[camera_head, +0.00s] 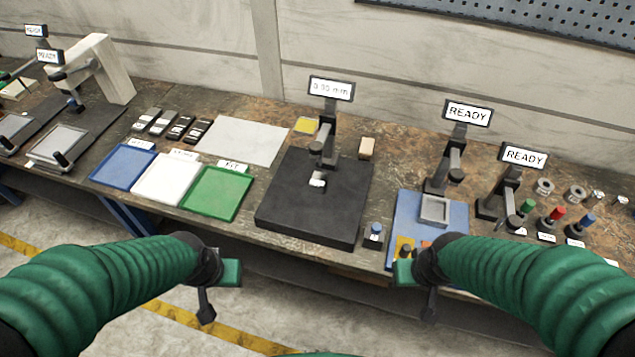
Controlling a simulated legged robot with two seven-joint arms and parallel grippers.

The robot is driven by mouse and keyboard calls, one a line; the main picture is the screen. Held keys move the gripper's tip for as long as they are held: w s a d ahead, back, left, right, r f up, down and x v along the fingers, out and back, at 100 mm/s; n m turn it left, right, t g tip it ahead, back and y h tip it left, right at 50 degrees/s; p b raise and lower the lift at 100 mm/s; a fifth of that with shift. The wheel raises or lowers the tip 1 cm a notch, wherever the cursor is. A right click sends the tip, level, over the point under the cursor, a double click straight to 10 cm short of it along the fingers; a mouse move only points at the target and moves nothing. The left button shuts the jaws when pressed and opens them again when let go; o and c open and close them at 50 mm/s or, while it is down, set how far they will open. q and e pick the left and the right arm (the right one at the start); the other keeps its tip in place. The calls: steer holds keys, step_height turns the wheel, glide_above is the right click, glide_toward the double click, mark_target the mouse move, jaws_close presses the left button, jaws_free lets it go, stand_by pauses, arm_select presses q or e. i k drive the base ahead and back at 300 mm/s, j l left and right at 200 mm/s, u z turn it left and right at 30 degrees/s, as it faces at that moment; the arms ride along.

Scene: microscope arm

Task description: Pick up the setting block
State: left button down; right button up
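A small tan block (367,148) stands on the workbench behind the right back corner of a black plate (290,222). A small white piece (317,181) lies on that plate under the tip of a gauge stand (325,150) with a lit display. I cannot tell for sure which of these is the setting block. My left gripper (217,289) is in front of the bench, left of the black plate. My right gripper (417,287) is in front of the blue mat, partly hiding its front. Neither gripper touches either block. Their finger gaps are not clear.
Blue (122,167), white (165,179) and green (216,194) trays lie left of the plate. Two READY stands (455,160) (508,190) are on the right. A blue mat (453,222) holds a grey frame. Several coloured-handled tools stand at far right. A grey sheet (242,140) lies behind the trays.

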mark_target(319, 183)
steer(key=i+j+u, duration=0.25)
steer(key=i, duration=0.25)
steer(key=i+j+u, duration=0.25)
steer(key=i, duration=0.25)
steer(key=l, duration=0.1)
